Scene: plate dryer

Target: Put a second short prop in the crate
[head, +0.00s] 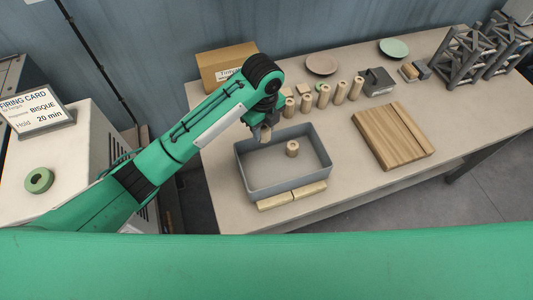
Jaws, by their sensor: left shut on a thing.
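The grey crate (254,185) stands open on the table. One short wooden prop (292,149) stands upright inside it, right of the middle. My left gripper (266,137) points down at the crate's back left part, shut on a small pale piece, probably a short prop, mostly hidden by the fingers. Behind the crate is a row of pale wooden props: shorter ones (289,108) at the left and taller ones (340,92) toward the right. My right gripper is out of view.
Two pale bars (292,196) lie along the crate's front. A cardboard box (222,68) stands behind my left arm. Wooden boards (388,140) lie to the right. Two round plates (321,64), a grey box (377,80) and dark metal racks (465,60) are at the back.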

